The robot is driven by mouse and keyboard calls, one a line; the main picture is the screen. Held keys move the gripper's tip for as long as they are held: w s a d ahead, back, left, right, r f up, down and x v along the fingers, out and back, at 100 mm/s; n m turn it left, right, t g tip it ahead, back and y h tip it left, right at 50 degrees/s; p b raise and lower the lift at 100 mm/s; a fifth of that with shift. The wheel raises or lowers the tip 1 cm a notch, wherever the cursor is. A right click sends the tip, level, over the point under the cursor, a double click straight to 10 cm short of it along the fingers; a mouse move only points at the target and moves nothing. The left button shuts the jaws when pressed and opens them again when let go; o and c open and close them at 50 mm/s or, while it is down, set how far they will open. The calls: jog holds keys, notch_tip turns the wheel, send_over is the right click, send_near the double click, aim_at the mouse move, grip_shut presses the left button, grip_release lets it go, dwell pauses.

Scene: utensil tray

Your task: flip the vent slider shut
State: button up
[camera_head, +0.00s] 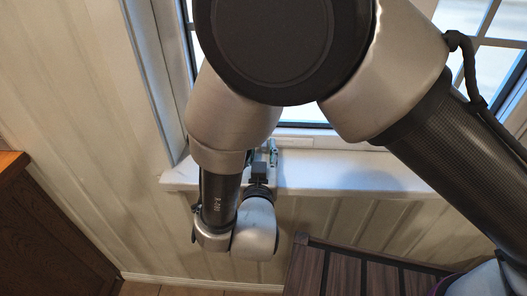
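My gripper (262,154) is at the window sill, in front of the lower window frame, left of the picture's middle. Only small dark and greenish parts of it show past my wrist, and its fingertips are not clear. I cannot tell whether it is open or shut, and I see nothing held in it. A narrow pale strip with a thin outline, possibly the vent (297,142), lies on the lower window frame just right of my gripper. I cannot make out a slider on it or its position. My arm hides much of the window and frame.
The white window sill (345,175) juts out below the window and is bare to the right of my gripper. A dark slatted wooden piece (345,272) stands below it. A brown wooden cabinet (45,235) is at the lower left. The panelled wall (80,110) is clear.

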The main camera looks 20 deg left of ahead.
jog(key=v, duration=1.2)
jog(key=shift+s+f, duration=0.1)
